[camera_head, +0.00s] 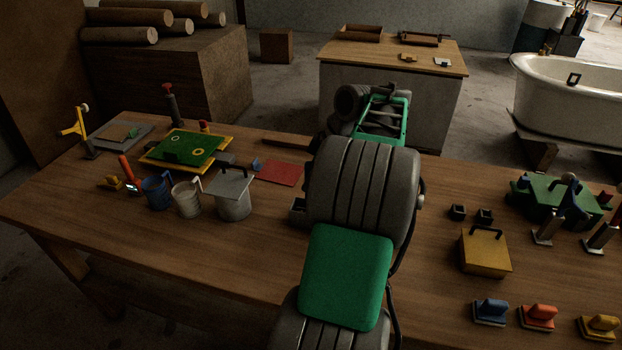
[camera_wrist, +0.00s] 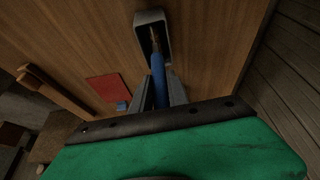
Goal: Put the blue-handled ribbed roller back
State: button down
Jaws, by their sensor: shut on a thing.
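The blue-handled ribbed roller shows in the wrist view, its blue handle (camera_wrist: 159,82) between the fingers of my gripper (camera_wrist: 160,92). My gripper is shut on that handle. The handle points up the picture towards a grey open tray (camera_wrist: 141,31). The roller's brownish far end (camera_wrist: 154,38) appears over or inside the tray; I cannot tell whether it touches. In the head view my arm hides my gripper and the roller; only an edge of the grey tray (camera_head: 298,212) shows left of the arm.
A red sheet (camera_head: 278,173), a lidded grey pot (camera_head: 233,200), a white cup (camera_head: 187,200) and a blue cup (camera_head: 156,192) stand left of my arm. A yellow box (camera_head: 484,254) and a green stand (camera_head: 549,190) are on the right. Bare wood lies along the table's front left.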

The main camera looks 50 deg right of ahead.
jog(key=shift+f+b, duration=0.3)
jog(key=shift+f, duration=0.15)
jog(key=c, duration=1.2)
grip_release()
